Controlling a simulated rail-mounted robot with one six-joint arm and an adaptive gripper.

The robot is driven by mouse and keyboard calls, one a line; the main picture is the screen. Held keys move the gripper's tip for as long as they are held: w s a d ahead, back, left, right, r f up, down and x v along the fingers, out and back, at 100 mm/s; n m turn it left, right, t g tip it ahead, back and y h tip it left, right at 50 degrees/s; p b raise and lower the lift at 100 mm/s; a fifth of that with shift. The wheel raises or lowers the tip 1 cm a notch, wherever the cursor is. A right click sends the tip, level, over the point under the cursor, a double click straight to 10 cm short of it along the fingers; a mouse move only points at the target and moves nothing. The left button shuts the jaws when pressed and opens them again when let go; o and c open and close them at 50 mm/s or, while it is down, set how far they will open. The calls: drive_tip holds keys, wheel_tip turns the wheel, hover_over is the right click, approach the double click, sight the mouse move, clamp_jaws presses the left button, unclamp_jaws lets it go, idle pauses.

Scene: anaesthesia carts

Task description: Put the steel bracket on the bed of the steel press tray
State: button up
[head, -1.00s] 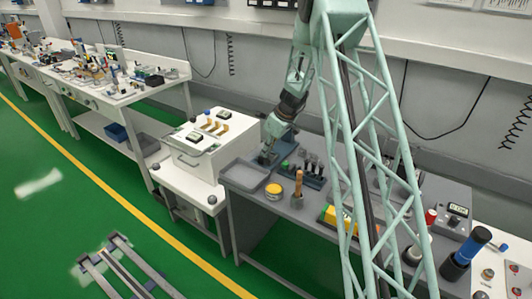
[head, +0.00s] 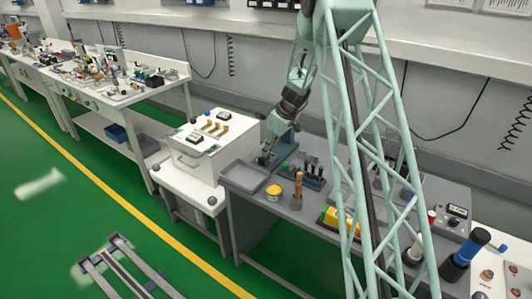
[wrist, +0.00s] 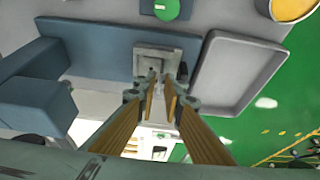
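In the wrist view a small grey steel piece (wrist: 158,62), which looks like the bracket, shows just beyond my fingertips, against a blue-grey block. My gripper (wrist: 160,90) points at it, with its two ribbed tan finger pads apart and a narrow gap between the tips. I cannot tell whether the tips touch or grip the piece. A shallow grey rimmed tray (wrist: 205,75), seemingly the press tray, lies just right of it. In the head view the tray (head: 232,185) is at the bench's left front corner, and my gripper (head: 266,157) is low behind it. The bracket cannot be made out there.
A yellow tin (head: 273,194) and a wooden-handled tool (head: 298,187) stand right of the tray. A dark rack (head: 312,180) of upright tools is close to my gripper's right. A white cabinet (head: 198,160) stands left of the bench.

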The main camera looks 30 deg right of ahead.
drive_tip(key=p+v, duration=0.1)
drive_tip(key=v, duration=0.9)
drive_tip(key=shift+a+r, duration=0.1)
drive_tip(key=shift+r, duration=0.05)
idle(0.5)
drive_tip(key=s+a+r+m, duration=0.1)
drive_tip(key=s+a+r, duration=1)
drive_tip(key=s+r, duration=0.15)
drive_tip(key=s+a+r+m, duration=0.1)
drive_tip(key=s+a+r, duration=0.95)
drive_tip(key=r, duration=0.35)
drive_tip(key=s+a+r+m+h, duration=0.1)
drive_tip(key=s+a+r, duration=0.2)
drive_tip(key=s, duration=0.6)
drive_tip(key=s+a+r+m, duration=0.1)
drive_tip(key=s+a+r, duration=0.15)
drive_tip(key=s, duration=0.65)
drive_tip(key=s+f+m+h, duration=0.1)
drive_tip(key=s, duration=1.7)
drive_tip(key=shift+s+a+f+m, duration=0.15)
drive_tip(key=shift+s+a+m, duration=0.1)
drive_tip(key=shift+a+m, duration=0.2)
